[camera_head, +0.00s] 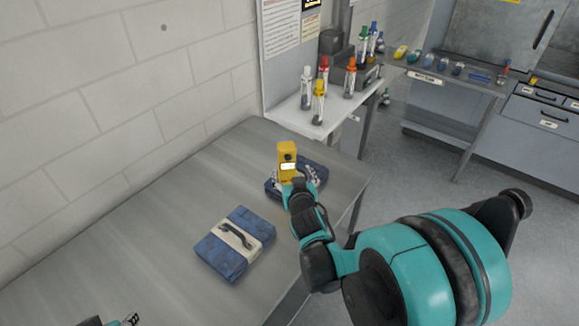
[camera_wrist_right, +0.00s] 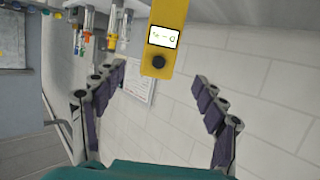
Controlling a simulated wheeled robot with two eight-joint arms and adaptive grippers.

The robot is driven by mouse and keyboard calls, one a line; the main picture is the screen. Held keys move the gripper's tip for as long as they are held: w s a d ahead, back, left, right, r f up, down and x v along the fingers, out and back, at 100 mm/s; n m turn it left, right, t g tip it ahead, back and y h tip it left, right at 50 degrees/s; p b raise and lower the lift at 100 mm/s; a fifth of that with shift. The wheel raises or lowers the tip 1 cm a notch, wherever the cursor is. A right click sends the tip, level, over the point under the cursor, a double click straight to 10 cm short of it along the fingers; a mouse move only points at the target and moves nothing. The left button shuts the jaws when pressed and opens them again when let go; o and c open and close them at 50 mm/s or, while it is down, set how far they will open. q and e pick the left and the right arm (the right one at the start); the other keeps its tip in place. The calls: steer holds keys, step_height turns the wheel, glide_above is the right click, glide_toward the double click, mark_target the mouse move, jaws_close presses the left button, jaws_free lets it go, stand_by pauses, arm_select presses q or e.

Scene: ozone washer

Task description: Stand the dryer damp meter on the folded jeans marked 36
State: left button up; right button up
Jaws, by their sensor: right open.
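The yellow damp meter (camera_head: 287,151), with a small lit display and a dark knob, stands upright at the far folded jeans (camera_head: 319,171). Its foot is partly hidden by my right gripper (camera_head: 295,183), so I cannot tell exactly how it rests. In the right wrist view the meter (camera_wrist_right: 166,20) shows between the spread fingers of my right gripper (camera_wrist_right: 158,73), with gaps on both sides. Nearer folded jeans (camera_head: 217,257) lie on the table with a pale band and a dark curved mark. I cannot read a number on either pair. Only part of my left gripper (camera_head: 130,320) shows, at the bottom edge.
The grey table (camera_head: 150,230) is bare left of the jeans, along a white block wall. A white shelf (camera_head: 290,116) with several colour-capped bottles stands behind the far jeans. A side bench (camera_head: 440,76) with small items stands at the back right.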

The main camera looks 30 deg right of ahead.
steer(key=s+a+f+n+g+y, duration=0.2)
steer(key=s+a+n+g+y, duration=0.2)
steer(key=s+a, duration=1.3)
steer(key=shift+s+n+g+y, duration=0.3)
steer(key=shift+s+g+y, duration=0.2)
steer(key=shift+g+y, duration=0.55)
step_height(320, 180, down, 6)
steer(key=b, duration=0.6)
steer(key=shift+f+b, duration=0.25)
steer(key=shift+b, duration=0.1)
